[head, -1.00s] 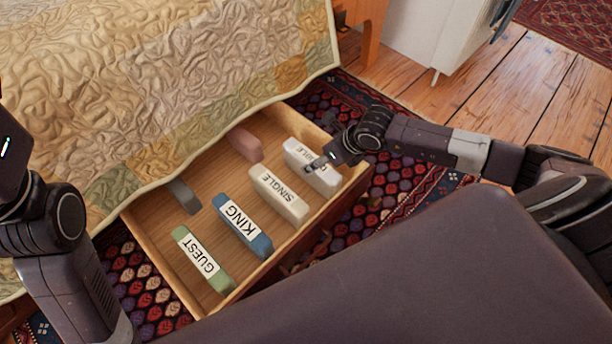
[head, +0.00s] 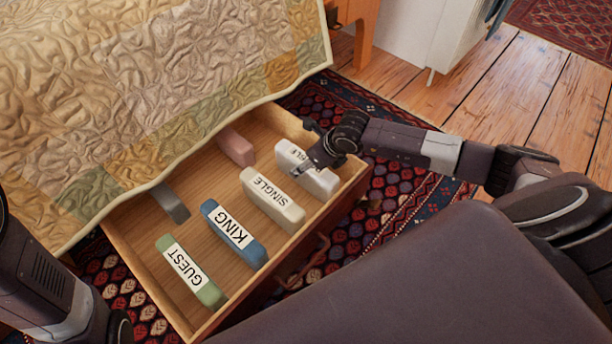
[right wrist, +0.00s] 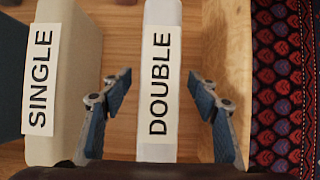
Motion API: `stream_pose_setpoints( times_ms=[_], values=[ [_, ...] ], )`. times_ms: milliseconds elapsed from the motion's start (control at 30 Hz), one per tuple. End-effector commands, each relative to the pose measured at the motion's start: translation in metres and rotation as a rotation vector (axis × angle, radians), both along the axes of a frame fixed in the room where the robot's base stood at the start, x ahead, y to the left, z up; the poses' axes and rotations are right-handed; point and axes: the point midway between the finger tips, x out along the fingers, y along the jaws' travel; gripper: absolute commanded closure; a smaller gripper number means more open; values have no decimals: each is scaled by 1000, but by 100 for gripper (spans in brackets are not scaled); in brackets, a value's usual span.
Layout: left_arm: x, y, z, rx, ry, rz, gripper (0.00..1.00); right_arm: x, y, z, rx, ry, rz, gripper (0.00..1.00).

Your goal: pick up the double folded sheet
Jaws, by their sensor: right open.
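The double folded sheet (head: 322,187) is a white, upright folded block near the right end of the open drawer. Its label is partly hidden by my right gripper (head: 305,150) in the head view. In the right wrist view the sheet (right wrist: 157,148) stands in the middle with its DOUBLE label readable. My right gripper (right wrist: 162,85) is open there, one blue-padded finger on each side of the sheet with gaps between. The sheet is not held. My left arm shows at the lower left of the head view, but its gripper is out of frame.
The cream SINGLE sheet (head: 272,202) stands just left of the double one. KING (head: 234,232) and GUEST (head: 190,270) sheets stand further left. Pink (head: 236,148) and grey (head: 171,204) blocks lie towards the back. The drawer's right wall (right wrist: 228,75) is close to the right finger.

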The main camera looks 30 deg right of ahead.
Motion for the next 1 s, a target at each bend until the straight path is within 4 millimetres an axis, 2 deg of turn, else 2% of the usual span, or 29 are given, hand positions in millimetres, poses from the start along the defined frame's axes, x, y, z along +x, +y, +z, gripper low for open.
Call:
stream_pose_setpoints(
  times_ms=[333,833,1000],
  values=[
    [-4,0,1,1,-10,0,74,2,1,-4,0,0,1,45],
    [-4,-1,1,1,-9,1,74,2,1,-4,0,0,1,100],
    [-4,-1,1,1,-9,1,74,3,1,-2,1,-4,1,100]
  ],
)
